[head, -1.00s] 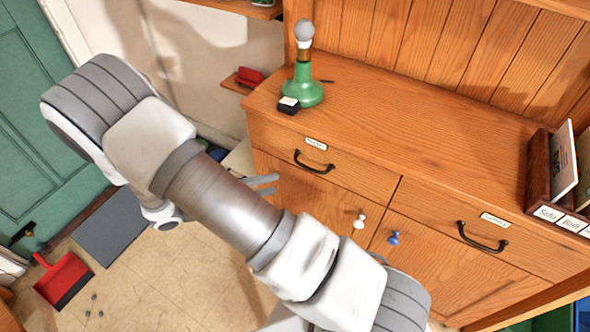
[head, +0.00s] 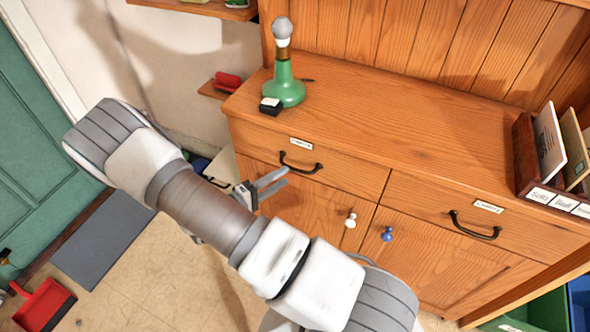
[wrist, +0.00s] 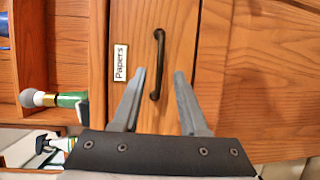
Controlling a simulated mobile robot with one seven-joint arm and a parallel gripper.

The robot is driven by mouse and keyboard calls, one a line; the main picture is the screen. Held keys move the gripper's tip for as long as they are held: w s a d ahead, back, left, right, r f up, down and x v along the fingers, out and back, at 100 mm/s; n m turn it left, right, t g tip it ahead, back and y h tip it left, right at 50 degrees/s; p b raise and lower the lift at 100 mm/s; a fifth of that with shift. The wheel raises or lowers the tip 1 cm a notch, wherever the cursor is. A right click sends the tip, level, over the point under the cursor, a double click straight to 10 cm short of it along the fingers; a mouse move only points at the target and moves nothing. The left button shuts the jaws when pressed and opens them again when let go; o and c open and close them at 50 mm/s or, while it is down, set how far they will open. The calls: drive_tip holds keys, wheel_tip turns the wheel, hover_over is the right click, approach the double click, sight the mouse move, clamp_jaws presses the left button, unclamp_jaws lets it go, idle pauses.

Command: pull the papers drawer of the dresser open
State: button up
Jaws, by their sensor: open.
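The dresser (head: 420,131) is orange-brown wood with two drawers side by side. The papers drawer (head: 345,176) is the left one and looks shut. Its label reads "Papers" in the wrist view (wrist: 120,62). Its dark bow handle (head: 301,164) also shows in the wrist view (wrist: 158,62), upright there because that picture is turned. My gripper (head: 277,181) is open and empty, just below and left of the handle in the head view. In the wrist view the fingertips (wrist: 160,76) lie to either side of the handle's lower part. I cannot tell how far short of it they are.
A green lamp-like object (head: 285,88) and a small black block (head: 270,106) stand on the dresser top. A card rack (head: 525,160) stands at the right. Below the drawers are a white knob (head: 350,221) and a blue knob (head: 387,234). A red dustpan (head: 45,305) lies on the floor.

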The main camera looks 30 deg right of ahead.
sight(295, 169)
drive_tip(key=x, duration=0.6)
drive_tip(key=shift+a, duration=0.1)
clamp_jaws()
idle(1.2)
